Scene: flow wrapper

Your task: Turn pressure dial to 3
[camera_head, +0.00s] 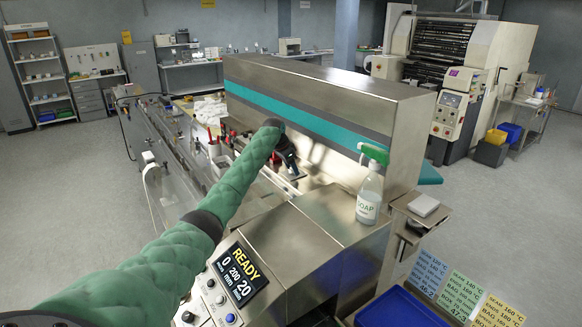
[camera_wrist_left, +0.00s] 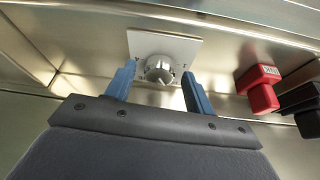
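The pressure dial (camera_wrist_left: 159,69) is a round silver knob on a white square plate (camera_wrist_left: 163,44), fixed to a metal panel in the left wrist view. My left gripper (camera_wrist_left: 155,85) is open, with its two blue fingers apart, one on each side of the dial as seen from the wrist. I cannot tell if the fingers touch the knob. The dial's markings are too small to read. In the head view my green-sleeved left arm reaches over the machine, and its gripper (camera_head: 290,165) is at the machine's inner side; the dial is hidden there. My right gripper is not in view.
A red block-shaped handle (camera_wrist_left: 262,90) and a black one (camera_wrist_left: 302,104) stick out right of the dial. A soap spray bottle (camera_head: 369,190) stands on the machine's metal top. A display (camera_head: 240,273) reads READY. A blue tray (camera_head: 400,309) lies at the front right.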

